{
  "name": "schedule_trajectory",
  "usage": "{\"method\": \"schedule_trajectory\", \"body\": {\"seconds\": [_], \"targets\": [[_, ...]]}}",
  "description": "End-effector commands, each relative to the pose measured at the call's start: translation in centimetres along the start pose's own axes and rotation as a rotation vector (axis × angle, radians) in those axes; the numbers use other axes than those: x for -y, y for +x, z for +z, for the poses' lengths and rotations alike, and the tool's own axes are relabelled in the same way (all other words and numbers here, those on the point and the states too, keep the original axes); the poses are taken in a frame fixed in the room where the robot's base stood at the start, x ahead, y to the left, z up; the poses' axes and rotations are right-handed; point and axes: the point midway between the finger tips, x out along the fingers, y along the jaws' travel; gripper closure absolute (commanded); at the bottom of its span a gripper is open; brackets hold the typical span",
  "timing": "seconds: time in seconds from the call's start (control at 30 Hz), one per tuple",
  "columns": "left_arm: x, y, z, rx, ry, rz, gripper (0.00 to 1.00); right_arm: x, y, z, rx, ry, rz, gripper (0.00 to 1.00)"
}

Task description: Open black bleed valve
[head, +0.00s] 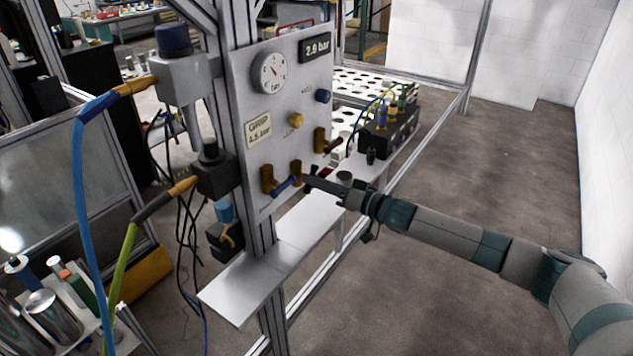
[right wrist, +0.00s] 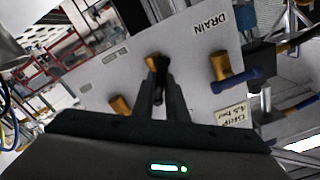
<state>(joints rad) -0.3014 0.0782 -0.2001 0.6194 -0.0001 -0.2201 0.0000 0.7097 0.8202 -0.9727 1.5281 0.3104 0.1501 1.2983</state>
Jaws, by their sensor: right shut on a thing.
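The black bleed valve's dark handle (right wrist: 160,78) is between the two fingers of my right gripper (right wrist: 166,92) in the right wrist view. A brass valve body (right wrist: 152,61) shows behind it on the grey panel (right wrist: 195,85). In the head view my right gripper (head: 309,183) reaches the lower part of the panel (head: 285,80) from the right, beside a brass body (head: 296,170). It is shut on the black handle, whose full shape and angle are partly hidden by the fingers. My left gripper is not in view.
A blue-handled valve (head: 286,185) is close on the left; a red-handled valve (head: 331,146) is up to the right. The panel has a gauge (head: 270,73) and a display (head: 315,46) reading 2.9 bar. A metal ledge (head: 245,285) runs below. Open floor lies right.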

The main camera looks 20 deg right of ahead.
Motion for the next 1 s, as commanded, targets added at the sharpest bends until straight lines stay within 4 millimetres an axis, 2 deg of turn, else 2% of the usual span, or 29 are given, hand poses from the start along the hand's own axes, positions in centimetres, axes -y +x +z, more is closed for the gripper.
{"method": "schedule_trajectory", "body": {"seconds": [0.27, 0.47, 1.0], "targets": [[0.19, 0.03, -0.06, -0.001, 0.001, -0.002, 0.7, -0.09, -0.02, -0.2, -0.002, -0.062, 0.002, 1.0], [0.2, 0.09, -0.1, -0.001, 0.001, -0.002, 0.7, -0.09, -0.02, -0.24, -0.003, -0.173, 0.002, 1.0], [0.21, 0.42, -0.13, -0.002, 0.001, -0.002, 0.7, -0.05, -0.01, -0.38, -0.004, -0.659, 0.003, 1.0]]}}
